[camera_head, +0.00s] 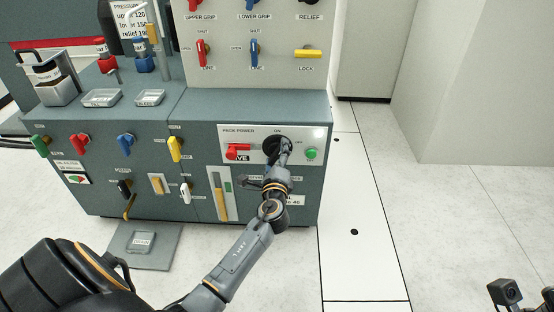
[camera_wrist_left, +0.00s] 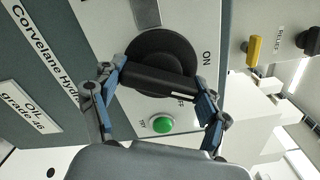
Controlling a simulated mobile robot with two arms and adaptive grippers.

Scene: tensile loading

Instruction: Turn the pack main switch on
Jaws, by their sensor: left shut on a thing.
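The pack main switch is a black round dial with a bar handle on the white pack power panel (camera_head: 236,131), seen in the head view (camera_head: 272,146). It fills the middle of the left wrist view (camera_wrist_left: 160,78). ON is printed above the dial and OFF to its right in the head view. My left gripper (camera_head: 283,150) is at the dial; in the left wrist view its blue-grey fingers (camera_wrist_left: 161,92) are shut on the two ends of the bar. The bar lies slanted; its exact mark is unclear. Only a dark part of my right arm shows at bottom right.
A green button (camera_head: 311,154) sits right of the dial, close to the fingers in the left wrist view (camera_wrist_left: 161,125). A red handle (camera_head: 238,151) is on its left. Several coloured levers line the cabinet front. A yellow lock lever (camera_head: 308,53) is above. The floor at right is clear.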

